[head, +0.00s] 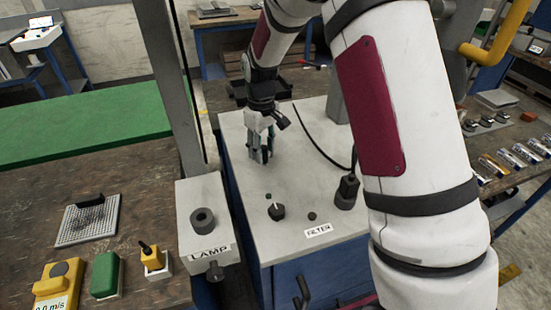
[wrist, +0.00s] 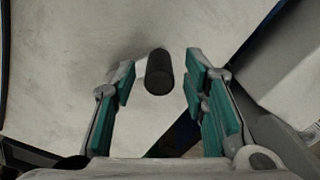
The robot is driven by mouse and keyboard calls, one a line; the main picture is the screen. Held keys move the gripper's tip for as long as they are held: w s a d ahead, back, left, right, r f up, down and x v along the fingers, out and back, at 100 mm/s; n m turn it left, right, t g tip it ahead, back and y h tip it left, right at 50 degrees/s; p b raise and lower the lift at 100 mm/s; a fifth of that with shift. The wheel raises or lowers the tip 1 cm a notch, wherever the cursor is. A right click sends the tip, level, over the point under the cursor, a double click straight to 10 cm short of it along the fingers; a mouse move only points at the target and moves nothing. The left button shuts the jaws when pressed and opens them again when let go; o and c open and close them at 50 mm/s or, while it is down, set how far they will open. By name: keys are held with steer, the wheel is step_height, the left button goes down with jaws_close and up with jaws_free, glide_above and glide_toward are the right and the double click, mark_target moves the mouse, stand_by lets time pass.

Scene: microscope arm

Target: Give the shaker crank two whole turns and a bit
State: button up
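My gripper (head: 261,155) points down over the far left part of a pale cabinet top (head: 300,235) in the head view. In the wrist view its two teal-padded fingers are spread apart, one on each side of a dark upright cylinder (wrist: 159,72). The cylinder looks like the crank's handle. Gaps show on both sides of it, the wider one on the left. A light piece shows beside it on the left, perhaps part of the crank arm. In the head view the fingers hide the crank, so its angle cannot be told.
The LAMP box (head: 204,225) and a grey post (head: 172,85) stand at the left. A dark lever (head: 303,292) sticks out at the front.

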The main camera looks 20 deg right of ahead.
steer(key=shift+r, duration=0.1)
steer(key=shift+r+p, duration=0.6)
steer(key=shift+r, duration=3.35)
steer(key=shift+s+r, duration=0.1)
steer(key=shift+r, duration=0.15)
steer(key=s+d+r+m+t, duration=0.2)
steer(key=s+r+m+t, duration=0.1)
steer(key=s+r, duration=1.1)
steer(key=s+r+m+t, duration=0.2)
steer(key=s+m, duration=0.1)
steer(key=s, duration=1.4)
steer(key=shift+d+r+t, duration=0.3)
steer(key=shift+d+r, duration=0.05)
steer(key=shift+d, duration=0.1)
